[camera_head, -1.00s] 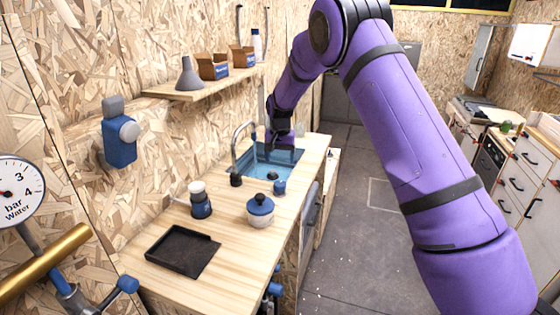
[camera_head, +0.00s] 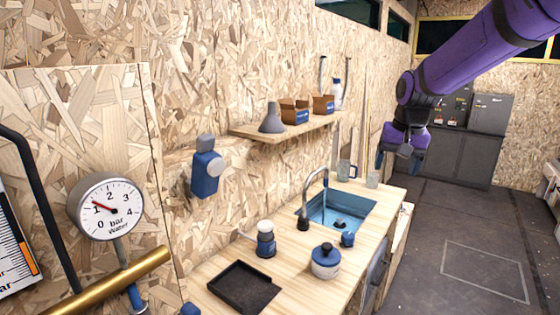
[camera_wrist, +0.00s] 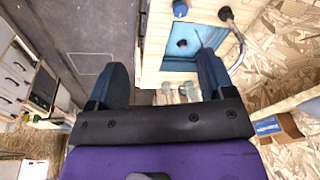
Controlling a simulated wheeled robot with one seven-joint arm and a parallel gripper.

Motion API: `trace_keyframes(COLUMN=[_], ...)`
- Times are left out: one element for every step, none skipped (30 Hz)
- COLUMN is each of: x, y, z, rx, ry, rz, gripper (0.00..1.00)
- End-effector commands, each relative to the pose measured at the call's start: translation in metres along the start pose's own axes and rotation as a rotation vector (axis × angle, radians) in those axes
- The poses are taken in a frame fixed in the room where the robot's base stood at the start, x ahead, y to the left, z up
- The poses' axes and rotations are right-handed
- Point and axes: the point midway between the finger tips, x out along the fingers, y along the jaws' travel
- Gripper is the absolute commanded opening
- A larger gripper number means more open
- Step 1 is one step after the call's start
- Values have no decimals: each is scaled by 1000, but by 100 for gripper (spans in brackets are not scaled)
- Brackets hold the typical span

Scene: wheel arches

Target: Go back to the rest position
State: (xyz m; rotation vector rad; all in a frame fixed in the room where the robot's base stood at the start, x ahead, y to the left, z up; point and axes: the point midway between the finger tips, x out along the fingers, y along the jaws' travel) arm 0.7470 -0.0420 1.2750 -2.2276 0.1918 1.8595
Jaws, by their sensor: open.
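My gripper (camera_head: 402,160) hangs at the end of my purple arm, above and to the right of the sink end of the counter. In the wrist view my gripper (camera_wrist: 160,85) shows two dark blue fingers spread wide apart with nothing held between them. The blue sink (camera_head: 340,210) lies below and apart from it, and it also shows in the wrist view (camera_wrist: 181,46) between the fingers.
The wooden counter (camera_head: 290,290) holds a black tray (camera_head: 243,287), a blue-lidded pot (camera_head: 326,262) and a tap (camera_head: 308,195). A wall shelf (camera_head: 285,130) bears a grey funnel (camera_head: 271,120) and boxes (camera_head: 294,112). The grey floor (camera_head: 460,225) at right is open.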

Motion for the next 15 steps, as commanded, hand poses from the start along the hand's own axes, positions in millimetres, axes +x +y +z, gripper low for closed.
trace_keyframes(x=[-16, -23, -32, -38, -45, -53, -58, -63, -70, -74, -79, -84, -88, -92, -95], y=[6, 9, 13, 16, 19, 23, 26, 29, 33, 36, 40, 44, 47, 50, 54], z=[13, 21, 32, 40, 48, 59, 67, 76, 87, 96, 104, 116, 125, 134, 145], rx=[-11, -19, -28, -35, -43, -54, -62, -69, -81, -89, -97, -107, -116, -124, -134], ry=[17, 24, 35, 43, 50, 61, 69, 77, 88, 96, 104, 115, 123, 132, 143], rz=[-6, -9, -12, -14, -16, -18, -20, -21, -22, -23, -24, -24, -24, -24, -23], gripper=[75, 75, 75, 75, 75, 75, 75, 75, 75, 75, 75, 75, 75, 75, 75])
